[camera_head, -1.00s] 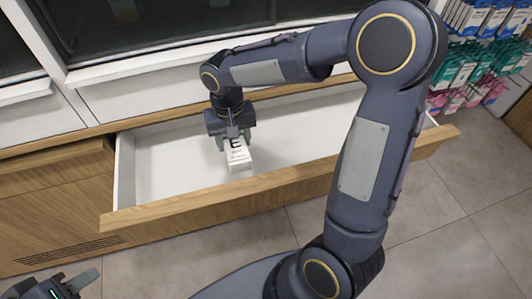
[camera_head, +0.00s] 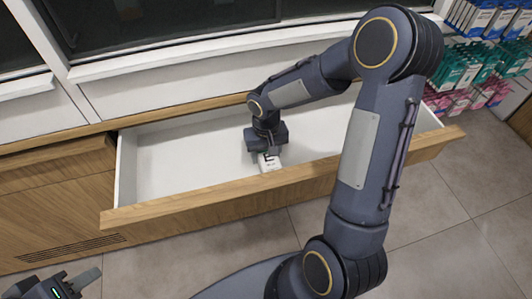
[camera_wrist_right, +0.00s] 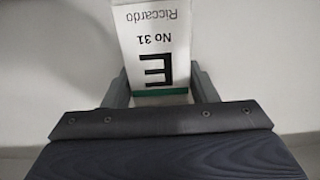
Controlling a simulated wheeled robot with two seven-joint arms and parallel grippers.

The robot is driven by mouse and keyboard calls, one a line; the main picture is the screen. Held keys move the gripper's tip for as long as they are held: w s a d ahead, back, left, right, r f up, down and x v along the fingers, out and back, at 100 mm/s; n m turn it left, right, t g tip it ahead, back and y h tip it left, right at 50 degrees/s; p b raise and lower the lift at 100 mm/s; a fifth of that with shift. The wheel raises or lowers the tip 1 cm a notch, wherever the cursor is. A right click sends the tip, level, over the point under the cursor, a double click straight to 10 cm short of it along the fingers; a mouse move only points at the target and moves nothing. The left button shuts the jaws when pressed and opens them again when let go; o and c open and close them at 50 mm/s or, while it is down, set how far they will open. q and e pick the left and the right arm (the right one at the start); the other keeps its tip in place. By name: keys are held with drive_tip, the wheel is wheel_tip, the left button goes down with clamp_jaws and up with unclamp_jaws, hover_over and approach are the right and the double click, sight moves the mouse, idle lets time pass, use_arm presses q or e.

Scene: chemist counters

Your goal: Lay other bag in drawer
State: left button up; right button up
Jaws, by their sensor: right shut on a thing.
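A white bag (camera_head: 269,162) with a large black E is held in my right gripper (camera_head: 267,152), low inside the open drawer (camera_head: 185,172). In the right wrist view the bag (camera_wrist_right: 152,40) shows upside-down print, "Riccardo", "No 31" and "E", with a green band near the gripper. The right gripper's fingers (camera_wrist_right: 158,92) stand on both sides of it. I cannot tell whether the bag touches the drawer floor.
The drawer's wooden front (camera_head: 200,207) runs across the middle, its interior otherwise looking bare where visible. A shelf of coloured packages (camera_head: 470,65) stands at the right. Tiled floor (camera_head: 440,215) lies in front. My right arm hides part of the drawer.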

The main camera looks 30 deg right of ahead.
drive_tip(key=o, duration=0.6)
drive_tip(key=shift+f, duration=0.15)
drive_tip(key=o, duration=0.4)
drive_tip(key=shift+o, duration=0.2)
